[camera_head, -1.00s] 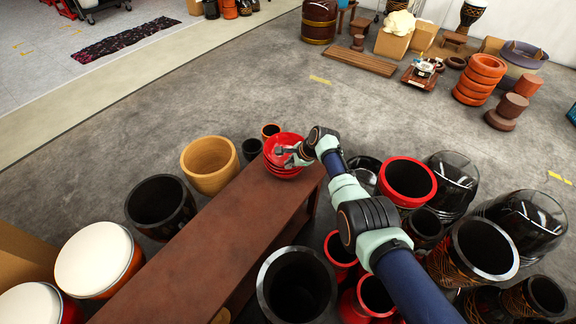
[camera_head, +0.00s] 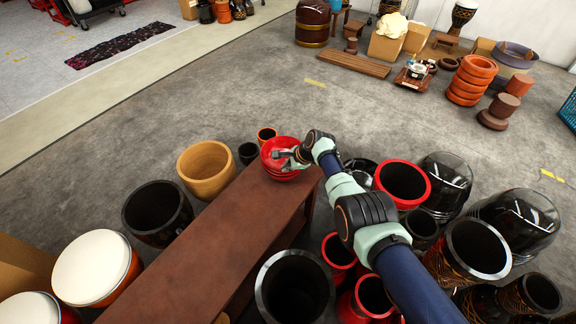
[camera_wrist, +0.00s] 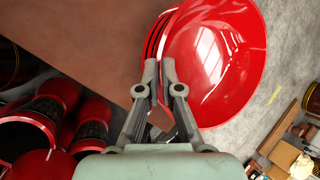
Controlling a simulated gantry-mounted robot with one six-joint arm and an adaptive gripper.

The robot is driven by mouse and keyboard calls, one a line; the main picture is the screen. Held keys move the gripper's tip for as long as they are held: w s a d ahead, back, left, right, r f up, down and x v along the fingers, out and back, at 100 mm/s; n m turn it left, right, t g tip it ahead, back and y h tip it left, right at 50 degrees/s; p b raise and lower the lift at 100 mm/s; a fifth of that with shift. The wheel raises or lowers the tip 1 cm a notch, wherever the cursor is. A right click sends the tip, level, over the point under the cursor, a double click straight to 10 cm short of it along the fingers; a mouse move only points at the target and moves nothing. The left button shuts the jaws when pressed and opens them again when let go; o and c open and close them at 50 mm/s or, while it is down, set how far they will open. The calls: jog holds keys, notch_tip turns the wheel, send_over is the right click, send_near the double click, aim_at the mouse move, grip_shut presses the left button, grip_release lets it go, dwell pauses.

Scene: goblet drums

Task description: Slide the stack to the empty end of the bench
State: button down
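A stack of several red bowls (camera_head: 270,166) stands at the far right end of the long brown bench (camera_head: 215,235). The stack also shows in the wrist view (camera_wrist: 225,60), with its nested rims on the left side and the glossy inside of the top bowl facing me. My gripper (camera_head: 280,155) reaches the stack from the right. In the wrist view its fingertips (camera_wrist: 160,68) are close together at the rim, one on the outer side and one on the inner side, and appear shut on the wall. The bench surface left of the stack is bare.
Drums crowd both sides of the bench: a tan drum (camera_head: 206,169), a black drum (camera_head: 158,208) and a white-topped drum (camera_head: 92,262) on the left, a large dark drum (camera_head: 295,285) and a red-rimmed drum (camera_head: 403,182) on the right. Open floor lies beyond.

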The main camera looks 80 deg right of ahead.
jog(key=c, duration=1.2)
grip_release()
jog(key=shift+c, duration=0.2)
jog(key=v, duration=1.2)
